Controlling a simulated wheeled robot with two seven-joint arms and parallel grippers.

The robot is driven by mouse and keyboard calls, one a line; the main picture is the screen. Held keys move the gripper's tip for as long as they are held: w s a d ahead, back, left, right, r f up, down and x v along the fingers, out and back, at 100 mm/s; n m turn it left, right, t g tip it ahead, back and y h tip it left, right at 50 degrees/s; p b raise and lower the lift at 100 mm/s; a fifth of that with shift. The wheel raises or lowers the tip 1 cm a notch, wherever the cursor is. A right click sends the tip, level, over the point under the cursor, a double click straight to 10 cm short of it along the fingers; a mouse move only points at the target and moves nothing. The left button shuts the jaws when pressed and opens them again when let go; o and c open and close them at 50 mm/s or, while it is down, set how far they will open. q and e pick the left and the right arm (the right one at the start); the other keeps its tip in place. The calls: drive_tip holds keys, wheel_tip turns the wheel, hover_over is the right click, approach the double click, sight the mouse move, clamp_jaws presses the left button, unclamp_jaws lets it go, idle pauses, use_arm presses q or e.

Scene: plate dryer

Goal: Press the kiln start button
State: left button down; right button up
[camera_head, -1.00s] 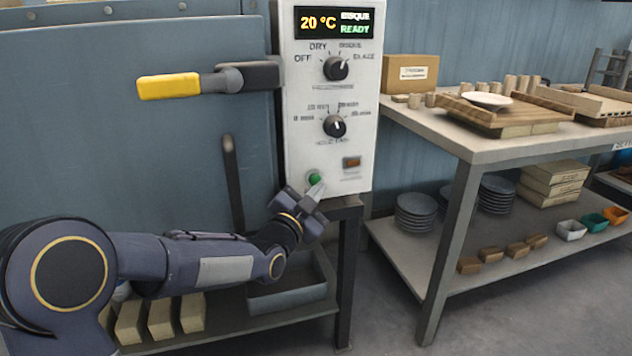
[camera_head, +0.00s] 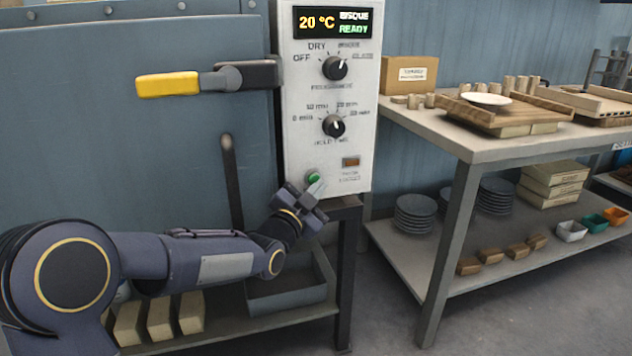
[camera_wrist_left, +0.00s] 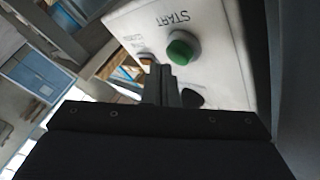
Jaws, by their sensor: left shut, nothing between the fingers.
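The green start button (camera_head: 314,177) sits low on the white kiln control panel (camera_head: 300,160). It also shows in the left wrist view (camera_wrist_left: 181,50), under the word START. My left gripper (camera_head: 316,186) is shut and empty, its fingertips just below the button in the head view. In the left wrist view the closed fingers (camera_wrist_left: 163,75) point at the panel beside the button, and the button's face is uncovered. I cannot tell whether the fingertips touch the panel. The display (camera_head: 333,22) reads 20 °C, BISQUE, READY. My right gripper is not in view.
Two black knobs (camera_head: 335,68) and a small orange-brown switch (camera_head: 351,162) are on the same panel. The kiln door's yellow handle (camera_head: 168,86) sticks out to the left. A workbench (camera_head: 470,145) with trays and a plate stands at right.

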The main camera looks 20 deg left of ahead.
use_arm(q)
drive_tip(key=shift+w+a+r+y, duration=0.15)
drive_tip(key=shift+w+a, duration=0.1)
drive_tip(key=shift+a, duration=0.2)
drive_tip(key=shift+w+a+r+y, duration=0.15)
drive_tip(key=shift+w+a, duration=0.1)
drive_tip(key=shift+a, duration=0.15)
idle(0.5)
drive_tip(key=shift+f, duration=0.15)
drive_tip(key=shift+s+f+b, duration=0.15)
drive_tip(key=shift+f+b, duration=0.05)
drive_tip(key=shift+b, duration=0.4)
drive_tip(key=shift+s+a, duration=0.1)
drive_tip(key=shift+s, duration=0.3)
drive_tip(key=s+d, duration=0.1)
drive_tip(key=s+d+b, duration=0.1)
drive_tip(key=s, duration=0.1)
drive_tip(key=s+d+b, duration=0.1)
drive_tip(key=shift+s+f, duration=0.1)
drive_tip(key=shift+s, duration=0.1)
